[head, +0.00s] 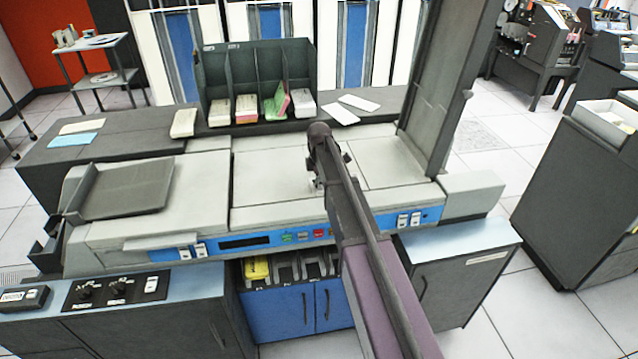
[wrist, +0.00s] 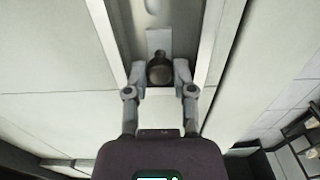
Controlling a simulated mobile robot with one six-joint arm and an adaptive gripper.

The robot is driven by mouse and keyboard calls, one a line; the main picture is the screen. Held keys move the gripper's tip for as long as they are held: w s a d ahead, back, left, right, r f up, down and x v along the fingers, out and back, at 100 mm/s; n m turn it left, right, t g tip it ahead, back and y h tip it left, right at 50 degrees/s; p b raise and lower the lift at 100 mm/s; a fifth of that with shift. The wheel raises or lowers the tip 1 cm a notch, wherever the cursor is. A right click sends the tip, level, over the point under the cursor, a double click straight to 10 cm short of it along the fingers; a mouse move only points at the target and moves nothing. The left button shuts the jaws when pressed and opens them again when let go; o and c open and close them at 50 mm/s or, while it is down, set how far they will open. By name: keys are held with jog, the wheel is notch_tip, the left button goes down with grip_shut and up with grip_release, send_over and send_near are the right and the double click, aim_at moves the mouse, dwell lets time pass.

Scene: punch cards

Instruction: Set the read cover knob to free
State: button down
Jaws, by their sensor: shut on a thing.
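In the head view my gripper (head: 318,182) is low over the middle of the pale machine top (head: 270,170). My arm and gripper hide the knob there. Any marking for its setting cannot be read.
A dark upright column (head: 445,90) stands right of my arm. A dark card rack (head: 257,75) with several card stacks stands behind. A blue control strip (head: 265,241) with buttons runs along the machine's front. A dark tray (head: 125,188) lies at the left.

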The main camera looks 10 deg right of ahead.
jog(key=shift+d, duration=1)
jog(key=c, duration=0.7)
grip_release()
jog(key=shift+d, duration=0.1)
